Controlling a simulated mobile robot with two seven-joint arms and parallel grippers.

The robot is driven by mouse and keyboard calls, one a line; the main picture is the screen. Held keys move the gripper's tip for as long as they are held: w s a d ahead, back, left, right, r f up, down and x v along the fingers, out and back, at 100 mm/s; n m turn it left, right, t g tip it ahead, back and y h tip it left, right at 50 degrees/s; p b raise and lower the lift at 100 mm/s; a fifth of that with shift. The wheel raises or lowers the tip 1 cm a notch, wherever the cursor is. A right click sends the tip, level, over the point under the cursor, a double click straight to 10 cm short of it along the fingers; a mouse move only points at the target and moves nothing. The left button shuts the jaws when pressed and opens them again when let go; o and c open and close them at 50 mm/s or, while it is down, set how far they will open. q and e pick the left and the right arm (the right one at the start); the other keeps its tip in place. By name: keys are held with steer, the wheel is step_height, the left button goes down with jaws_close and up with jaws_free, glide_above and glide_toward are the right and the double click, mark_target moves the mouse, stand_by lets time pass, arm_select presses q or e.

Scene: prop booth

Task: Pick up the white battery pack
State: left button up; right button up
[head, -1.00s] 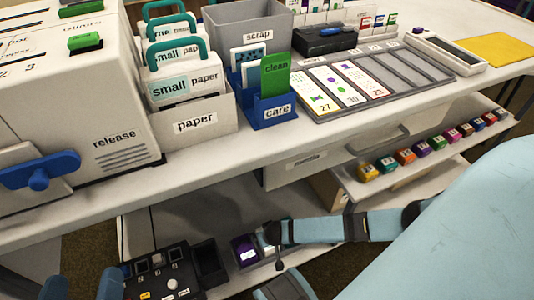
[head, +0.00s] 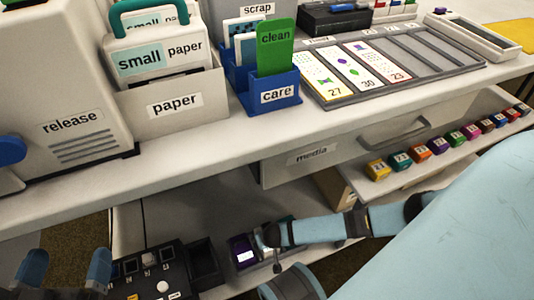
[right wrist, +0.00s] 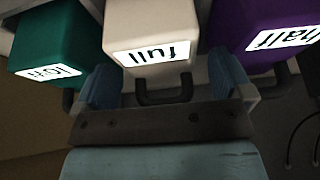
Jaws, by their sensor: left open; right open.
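The white battery pack (right wrist: 150,28), labelled "full", stands between a green pack (right wrist: 55,40) and a purple pack (right wrist: 262,28) labelled "half" in the right wrist view. My right gripper (right wrist: 163,85) is open, its two blue fingers to either side of the white pack's dark handle (right wrist: 165,92). Whether they touch the pack I cannot tell. In the head view the purple pack (head: 243,252) shows on the lower shelf, and my right gripper largely hides the white one. My left gripper (head: 66,270) is open and empty at the lower left.
A black control box (head: 160,272) stands on the lower shelf, left of the packs. The white counter (head: 190,150) overhangs the shelf, with a drawer marked "media" (head: 312,154) beneath it. Numbered coloured blocks (head: 421,152) line a shelf at right.

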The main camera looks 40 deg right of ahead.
steer(key=shift+r, duration=0.1)
jaws_close()
arm_select(q)
steer(key=shift+r, duration=0.15)
arm_select(e)
steer(key=shift+r, duration=0.15)
